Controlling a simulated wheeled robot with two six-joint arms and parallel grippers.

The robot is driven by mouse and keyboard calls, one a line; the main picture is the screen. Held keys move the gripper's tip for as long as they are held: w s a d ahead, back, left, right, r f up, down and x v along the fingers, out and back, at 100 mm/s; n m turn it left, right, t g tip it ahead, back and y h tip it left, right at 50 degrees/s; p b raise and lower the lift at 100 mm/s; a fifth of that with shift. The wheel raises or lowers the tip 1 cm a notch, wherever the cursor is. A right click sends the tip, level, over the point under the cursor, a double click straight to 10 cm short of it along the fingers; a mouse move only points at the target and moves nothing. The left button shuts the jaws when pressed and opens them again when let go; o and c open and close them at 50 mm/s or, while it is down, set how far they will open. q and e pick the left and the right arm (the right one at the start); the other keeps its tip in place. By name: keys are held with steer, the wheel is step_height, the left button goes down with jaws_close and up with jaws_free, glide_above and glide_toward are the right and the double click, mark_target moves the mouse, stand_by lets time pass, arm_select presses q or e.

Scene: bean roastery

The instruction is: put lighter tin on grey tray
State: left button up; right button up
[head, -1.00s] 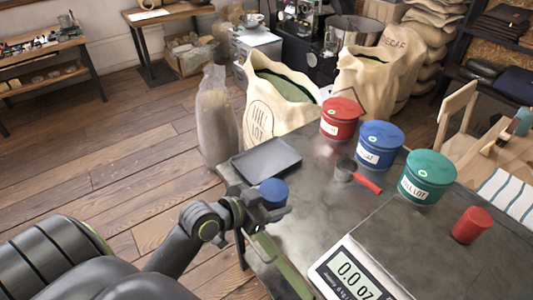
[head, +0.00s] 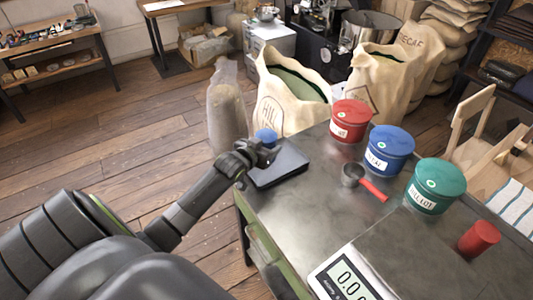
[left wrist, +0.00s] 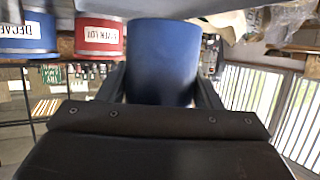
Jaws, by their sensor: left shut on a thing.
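My left gripper (head: 262,152) is shut on a small blue tin (head: 266,136). The blue tin fills the space between the fingers in the left wrist view (left wrist: 162,60). In the head view the tin and gripper overlap the far left part of the grey tray (head: 290,165), and the tin looks raised. I cannot tell the exact gap to the tray. The visible part of the tray is empty. A small red tin (head: 479,239) stands at the right of the table beside the scale. My right gripper is not in view.
A scale (head: 345,275) sits at the table's front. A red-handled scoop (head: 355,177) lies mid-table. Large red (head: 350,120), blue (head: 388,150) and green (head: 434,186) canisters line the back edge. Bean sacks (head: 290,98) stand behind the tray.

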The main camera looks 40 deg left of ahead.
arm_select(q)
step_height(320, 180, down, 3)
steer(key=shift+s+f, duration=0.1)
steer(key=shift+f, duration=0.15)
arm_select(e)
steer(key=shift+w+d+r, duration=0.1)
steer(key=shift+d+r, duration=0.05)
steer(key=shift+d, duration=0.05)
arm_select(q)
steer(key=shift+f, duration=0.15)
steer(key=o, duration=1.1)
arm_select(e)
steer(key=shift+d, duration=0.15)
arm_select(q)
steer(key=shift+o, duration=0.2)
